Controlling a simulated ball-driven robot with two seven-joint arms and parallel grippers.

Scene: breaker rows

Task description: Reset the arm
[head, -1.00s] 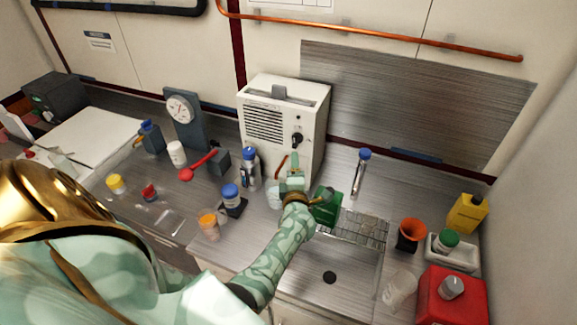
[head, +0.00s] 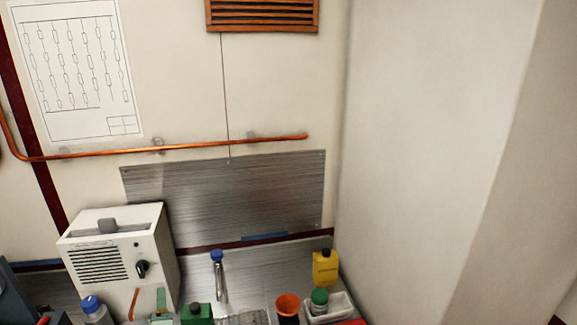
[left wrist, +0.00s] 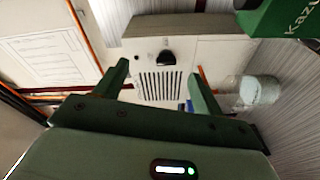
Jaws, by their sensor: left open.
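My left gripper (head: 160,305) shows only as a pale green piece at the bottom edge of the head view, in front of the white vented box (head: 120,260). In the left wrist view the two dark green fingers of my left gripper (left wrist: 160,68) are apart with nothing between them. The vented box (left wrist: 185,55) lies beyond them, and the fingers look clear of it. The rest of my left arm is below the head picture. My right gripper is in neither view.
A green item (head: 197,314) is close right of my gripper; it also shows in the wrist view (left wrist: 275,18). A clear glass vessel (left wrist: 260,90) is nearby.

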